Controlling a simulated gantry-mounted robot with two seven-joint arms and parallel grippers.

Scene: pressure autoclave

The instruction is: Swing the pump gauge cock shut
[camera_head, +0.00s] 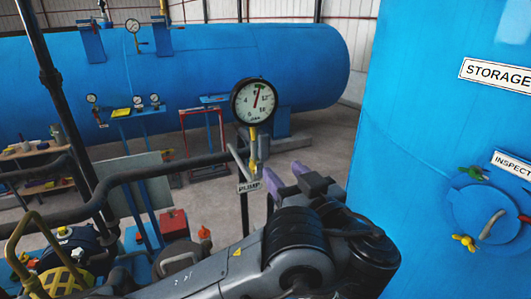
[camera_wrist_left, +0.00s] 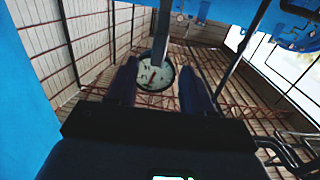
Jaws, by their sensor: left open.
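The pump gauge (camera_head: 254,101), a round white dial with a black rim and red needle, stands on a yellow stem (camera_head: 252,138). A small PUMP plate (camera_head: 249,187) hangs below it. A pale slanted bar (camera_head: 238,160) beside the stem looks like the cock's lever, but I cannot tell surely. My left gripper (camera_head: 286,177), with purple fingertips, is open just right of the stem's lower part, apparently apart from it. In the left wrist view the gauge (camera_wrist_left: 153,78) shows between the fingers, with a grey-blue bar (camera_wrist_left: 161,40) partly over it. My right gripper is out of view.
A dark bent pipe (camera_head: 150,172) runs left of the gauge. A blue storage tank (camera_head: 415,130) stands close on the right, with a yellow wing nut (camera_head: 464,242) on its hatch. A large horizontal blue vessel (camera_head: 220,70) lies behind. Open floor lies between.

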